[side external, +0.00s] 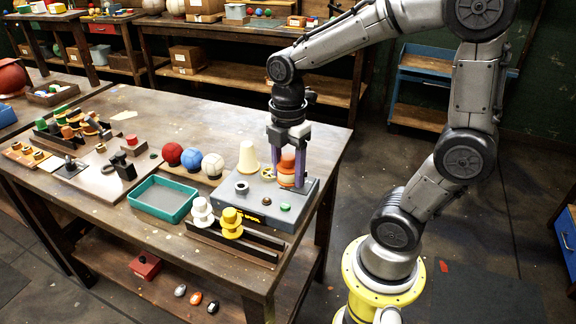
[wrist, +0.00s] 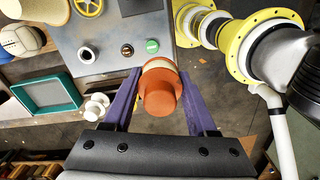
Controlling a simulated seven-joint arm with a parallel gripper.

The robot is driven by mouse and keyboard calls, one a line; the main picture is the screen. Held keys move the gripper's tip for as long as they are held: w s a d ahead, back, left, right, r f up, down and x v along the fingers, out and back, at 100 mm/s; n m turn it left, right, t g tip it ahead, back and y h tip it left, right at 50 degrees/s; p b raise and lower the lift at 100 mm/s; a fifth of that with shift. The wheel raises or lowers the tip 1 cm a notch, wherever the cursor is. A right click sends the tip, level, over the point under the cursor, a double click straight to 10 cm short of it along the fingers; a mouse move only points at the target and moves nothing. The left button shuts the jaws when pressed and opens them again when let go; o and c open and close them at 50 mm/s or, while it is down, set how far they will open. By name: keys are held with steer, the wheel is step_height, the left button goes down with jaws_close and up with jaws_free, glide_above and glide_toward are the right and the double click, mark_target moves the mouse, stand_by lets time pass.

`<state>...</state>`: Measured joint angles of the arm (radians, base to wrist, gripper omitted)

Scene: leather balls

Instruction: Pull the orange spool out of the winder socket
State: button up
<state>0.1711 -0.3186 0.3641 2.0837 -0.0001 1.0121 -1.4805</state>
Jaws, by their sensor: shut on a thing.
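The orange spool (side external: 287,163) has a pale band around it and stands upright between the purple fingers of my gripper (side external: 287,180), at the right end of the grey winder box (side external: 262,203). In the wrist view the spool (wrist: 160,98) fills the gap between both fingers (wrist: 160,75), and my gripper is shut on it. The spool and fingers hide the spot below, so I cannot tell whether its lower end is in a socket. A grey ring with a dark hole (side external: 241,187) sits on the box top, left of the spool.
A yellow handwheel (side external: 267,172) and cream cone (side external: 248,157) are close left of my gripper. A green button (side external: 285,207) is on the box. White and yellow spools (side external: 231,222) stand on a dark rack in front. A teal tray (side external: 163,199) and three balls (side external: 191,158) are further left.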

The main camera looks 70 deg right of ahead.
steer(key=shift+f, duration=1.05)
